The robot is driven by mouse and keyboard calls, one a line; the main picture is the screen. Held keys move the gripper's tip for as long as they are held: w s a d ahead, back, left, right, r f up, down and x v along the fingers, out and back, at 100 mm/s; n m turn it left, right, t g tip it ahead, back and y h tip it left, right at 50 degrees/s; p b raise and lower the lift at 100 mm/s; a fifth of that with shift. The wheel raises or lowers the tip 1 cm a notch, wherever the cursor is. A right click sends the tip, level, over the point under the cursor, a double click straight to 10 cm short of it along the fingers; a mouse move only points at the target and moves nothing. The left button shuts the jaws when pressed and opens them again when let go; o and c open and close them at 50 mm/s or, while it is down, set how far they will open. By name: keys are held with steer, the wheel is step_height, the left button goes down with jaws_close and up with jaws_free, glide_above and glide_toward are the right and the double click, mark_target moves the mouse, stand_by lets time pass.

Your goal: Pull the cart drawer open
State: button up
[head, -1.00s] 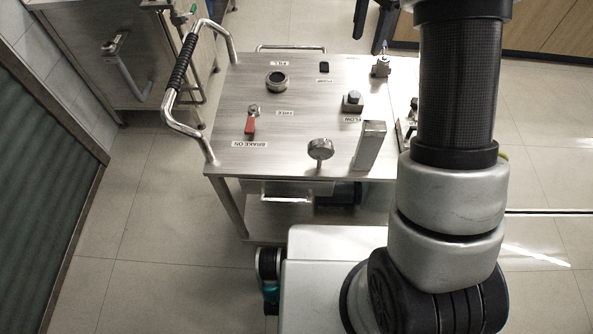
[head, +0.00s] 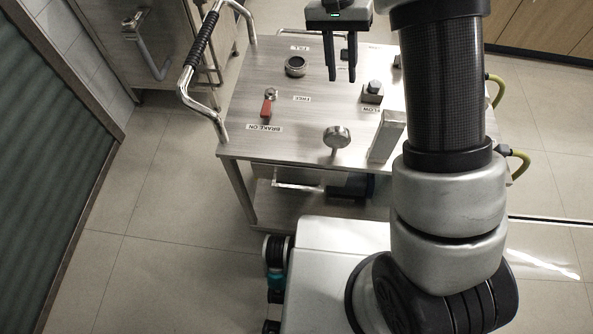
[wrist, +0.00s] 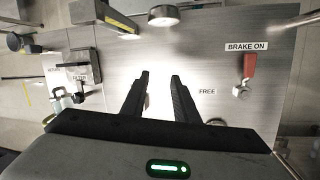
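The steel cart (head: 240,140) stands ahead of my base in the head view. Its drawer, with a bright bar handle (head: 298,186), shows under the front edge of the top; I cannot tell from this view how far it is pulled out. My gripper (head: 342,78) hangs over the cart top, fingers pointing down, apart from the drawer. In the wrist view my gripper (wrist: 160,76) has its two fingers apart with nothing between them. The drawer handle is not clear in the wrist view.
On the cart top are a red brake lever (head: 266,107), a round gauge (head: 337,137), an upright metal block (head: 387,136) and a flow knob (head: 373,92). A padded push handle (head: 200,45) rises at the left. Floor left of the cart is clear.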

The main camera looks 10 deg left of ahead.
steer(key=s+a+f+m+t+h+b, duration=0.25)
steer(key=s+a+f+m+t, duration=0.4)
steer(key=s, duration=0.55)
steer(key=s+a+f+m+t+h+b, duration=0.1)
steer(key=s+a+f+m+t+b, duration=0.25)
steer(key=s+f+m+t, duration=0.55)
steer(key=s+a+f+m+t+h+b, duration=0.2)
steer(key=s+a+f+m+t, duration=0.25)
steer(key=s+f, duration=0.8)
steer(key=w+d+r, duration=0.1)
steer(key=w+d, duration=0.2)
steer(key=w, duration=0.3)
steer(key=w+d+r+g+b, duration=0.1)
steer(key=w+d+r, duration=0.1)
steer(key=w, duration=0.4)
steer(key=shift+w+d, duration=0.3)
steer(key=shift+d, duration=0.1)
steer(key=shift+r+y, duration=0.1)
steer(key=shift+y, duration=0.15)
jaws_close()
